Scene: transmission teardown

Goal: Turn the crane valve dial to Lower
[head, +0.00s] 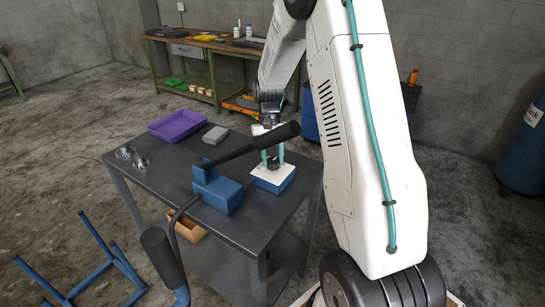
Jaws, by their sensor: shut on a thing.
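The crane valve is a blue box (273,185) with a white top plate (263,172), on the right part of the dark table. Its dark round dial (273,166) sits on the plate, small and partly hidden between my fingers. My gripper (273,160) points down from above, its two teal fingers on either side of the dial, shut on it. The plate's markings and the dial's pointer are too small to read, so I cannot tell which setting it is on.
A blue hand pump (217,192) with a long black-gripped lever (255,142) stands just left of the valve; the lever passes close to my gripper. A purple tray (178,126), a grey block (215,135) and shiny metal parts (130,155) lie farther left. The table's front is largely clear.

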